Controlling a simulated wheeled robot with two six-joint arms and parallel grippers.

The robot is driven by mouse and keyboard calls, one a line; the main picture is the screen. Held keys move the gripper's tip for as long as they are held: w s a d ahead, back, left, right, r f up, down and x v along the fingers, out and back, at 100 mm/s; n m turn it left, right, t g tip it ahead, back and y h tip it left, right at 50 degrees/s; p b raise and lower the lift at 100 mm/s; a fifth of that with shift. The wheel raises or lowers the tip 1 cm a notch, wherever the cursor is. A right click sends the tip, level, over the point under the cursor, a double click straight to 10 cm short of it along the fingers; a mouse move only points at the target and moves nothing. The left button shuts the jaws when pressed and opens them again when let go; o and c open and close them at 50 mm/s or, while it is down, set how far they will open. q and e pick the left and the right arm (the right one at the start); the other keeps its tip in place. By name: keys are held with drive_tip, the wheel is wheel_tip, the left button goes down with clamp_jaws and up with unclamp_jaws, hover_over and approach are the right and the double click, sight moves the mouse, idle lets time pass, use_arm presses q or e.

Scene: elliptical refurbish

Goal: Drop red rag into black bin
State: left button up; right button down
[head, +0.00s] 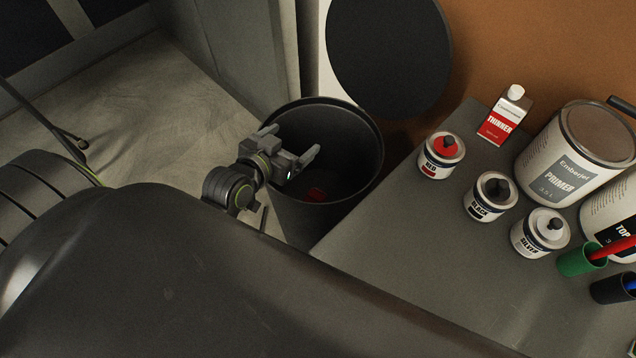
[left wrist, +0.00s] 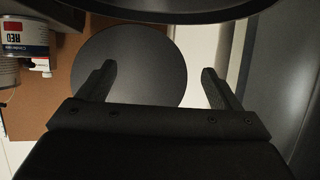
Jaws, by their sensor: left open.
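The black bin (head: 372,140) stands on the floor beside the grey table, its round lid (head: 390,50) tilted up behind it. The red rag (head: 316,195) shows as a small red patch low inside the bin, mostly in shadow. My left gripper (head: 294,143) is over the bin's near left rim, its two fingers spread and empty. In the left wrist view the open fingers (left wrist: 160,80) have nothing between them; the dark round lid (left wrist: 140,60) lies beyond, and the bin's rim (left wrist: 180,28) curves across the top. My right gripper is not in view.
The grey table (head: 400,235) at the right holds a thinner can (head: 502,115), red (head: 441,155), black (head: 490,197) and silver (head: 540,233) paint tins, and a large primer can (head: 575,160). A green cup (head: 580,260) stands near the right edge. Floor (head: 150,100) is clear at left.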

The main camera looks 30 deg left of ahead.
use_arm(q)
drive_tip(key=v, duration=0.8)
drive_tip(key=shift+s, duration=0.3)
